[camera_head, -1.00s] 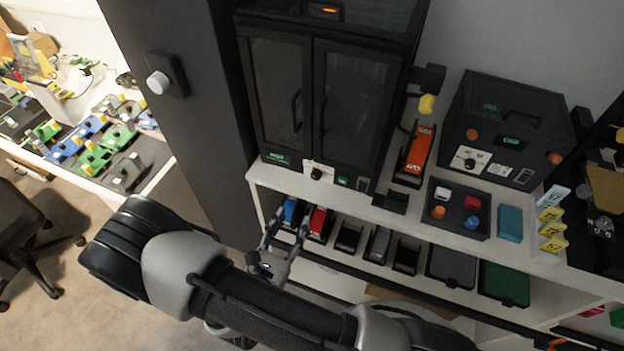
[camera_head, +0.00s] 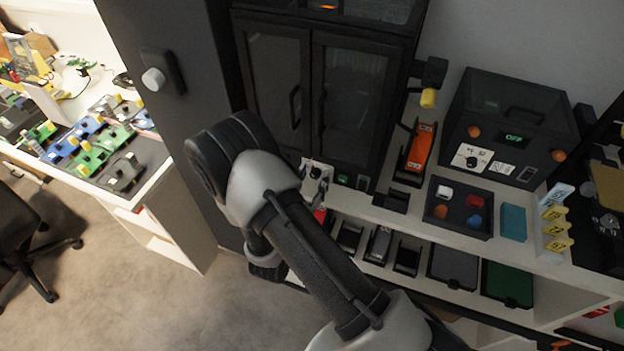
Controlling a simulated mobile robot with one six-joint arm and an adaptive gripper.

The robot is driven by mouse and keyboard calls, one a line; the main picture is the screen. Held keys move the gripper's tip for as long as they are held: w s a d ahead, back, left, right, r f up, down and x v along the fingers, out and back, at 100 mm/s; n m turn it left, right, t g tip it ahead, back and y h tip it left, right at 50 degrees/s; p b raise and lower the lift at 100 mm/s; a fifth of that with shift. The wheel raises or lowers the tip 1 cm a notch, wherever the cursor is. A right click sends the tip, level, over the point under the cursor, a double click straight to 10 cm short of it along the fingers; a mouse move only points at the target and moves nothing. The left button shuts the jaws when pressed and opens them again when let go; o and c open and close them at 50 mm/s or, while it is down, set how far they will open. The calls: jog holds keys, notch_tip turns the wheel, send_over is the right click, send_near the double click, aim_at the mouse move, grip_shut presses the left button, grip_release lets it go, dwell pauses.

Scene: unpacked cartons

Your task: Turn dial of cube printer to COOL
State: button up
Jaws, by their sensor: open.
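A tall black cabinet-like machine (camera_head: 318,100) with two dark glass doors stands on the white shelf. It has a small black dial (camera_head: 316,173) on a white plate at its lower front. My gripper (camera_head: 316,168) is open at this plate, with its fingers on either side of the dial; contact cannot be told. A smaller black box machine (camera_head: 508,120) at right has a green OFF display (camera_head: 513,137) and a black dial (camera_head: 470,163) on a white label. Which machine is the cube printer cannot be told. The dial lettering is too small to read.
An orange tool (camera_head: 421,148) and a tray of coloured caps (camera_head: 437,224) stand between and before the machines. Black bins (camera_head: 407,257) line the lower shelf. A dark column (camera_head: 185,140) with a white knob (camera_head: 153,79) rises at left.

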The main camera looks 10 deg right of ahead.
jog(key=shift+c, duration=0.3)
grip_shut()
jog(key=shift+n, duration=0.4)
jog(key=n+p, duration=0.1)
jog(key=n, duration=0.2)
jog(key=shift+a+n+p, duration=0.1)
jog(key=shift+n+p, duration=0.2)
jog(key=shift+p, duration=0.05)
jog(key=shift+n+p, duration=0.65)
jog(key=shift+n, duration=1.65)
jog(key=shift+o, duration=0.3)
grip_release()
